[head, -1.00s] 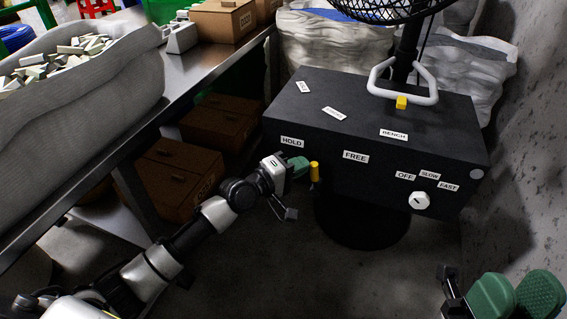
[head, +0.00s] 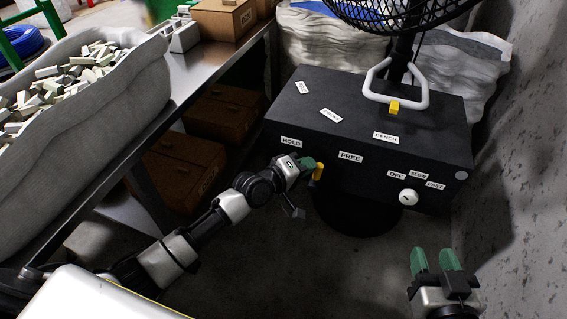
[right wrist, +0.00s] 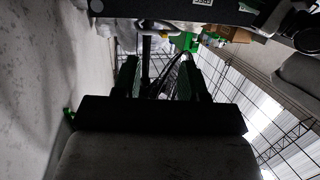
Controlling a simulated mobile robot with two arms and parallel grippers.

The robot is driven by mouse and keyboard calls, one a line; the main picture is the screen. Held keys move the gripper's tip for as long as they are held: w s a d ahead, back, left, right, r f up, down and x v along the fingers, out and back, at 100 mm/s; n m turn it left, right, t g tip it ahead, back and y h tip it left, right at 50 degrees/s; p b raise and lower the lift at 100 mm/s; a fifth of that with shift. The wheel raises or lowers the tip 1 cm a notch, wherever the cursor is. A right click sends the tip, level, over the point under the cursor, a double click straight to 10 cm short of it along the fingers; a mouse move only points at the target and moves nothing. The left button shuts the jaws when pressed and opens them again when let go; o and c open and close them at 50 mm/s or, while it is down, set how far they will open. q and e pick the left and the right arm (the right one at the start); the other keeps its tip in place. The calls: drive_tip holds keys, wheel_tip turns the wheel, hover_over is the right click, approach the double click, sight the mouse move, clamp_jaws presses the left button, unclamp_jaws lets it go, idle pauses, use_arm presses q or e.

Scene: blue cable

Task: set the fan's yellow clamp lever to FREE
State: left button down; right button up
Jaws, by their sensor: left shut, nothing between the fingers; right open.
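The yellow clamp lever (head: 318,173) is on the front of the fan's dark box (head: 420,175), below and between the HOLD label (head: 291,142) and the FREE label (head: 350,157). It looks slightly tilted. My left gripper (head: 309,164) is shut and empty, its green fingertips right at the lever's left side; I cannot tell for certain if they touch. The fingertips partly overlap the lever's upper end. My right gripper (head: 434,259) is open and empty, low in front of the box's right end. Its two fingers also show in the right wrist view (right wrist: 157,75).
A white knob (head: 408,197) sits by the OFF, SLOW and FAST labels. A white handle (head: 424,90) with a yellow block (head: 394,107) is on top of the box. A steel bench (head: 195,80) stands left, a concrete wall (head: 525,170) right.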

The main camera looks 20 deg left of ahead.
sight(320, 168)
use_arm(q)
drive_tip(key=shift+d+r+m+p, duration=0.25)
drive_tip(key=shift+d+m+p, duration=0.15)
drive_tip(key=shift+p, duration=0.8)
drive_tip(key=shift+d+m+g+y+p, duration=0.3)
drive_tip(key=shift+d+y+p, duration=0.15)
drive_tip(key=shift+p, duration=0.7)
drive_tip(key=shift+d+p, duration=0.3)
drive_tip(key=shift+p, duration=0.5)
use_arm(e)
drive_tip(key=s+d+f+g+h, duration=0.2)
drive_tip(key=s+d+f+g, duration=0.1)
drive_tip(key=s+g, duration=0.3)
drive_tip(key=s+d+f+g+h, duration=0.1)
drive_tip(key=s+d+f+g, duration=0.15)
drive_tip(key=s+g, duration=0.4)
use_arm(q)
drive_tip(key=shift+d+m+y+p, duration=0.5)
drive_tip(key=shift+y+p, duration=0.05)
drive_tip(key=shift+p, duration=0.45)
drive_tip(key=shift+s+d+f+m+g+p, duration=0.1)
drive_tip(key=shift+d+f+m+g+p, duration=0.1)
drive_tip(key=shift+d+p, duration=0.45)
drive_tip(key=shift+d+f+m+g+p, duration=0.1)
drive_tip(key=shift+d+f+g+p, duration=0.15)
drive_tip(key=shift+p, duration=0.55)
use_arm(e)
wheel_tip(320, 168, down, 19)
drive_tip(key=shift+a+g, duration=0.35)
drive_tip(key=shift+a, duration=0.05)
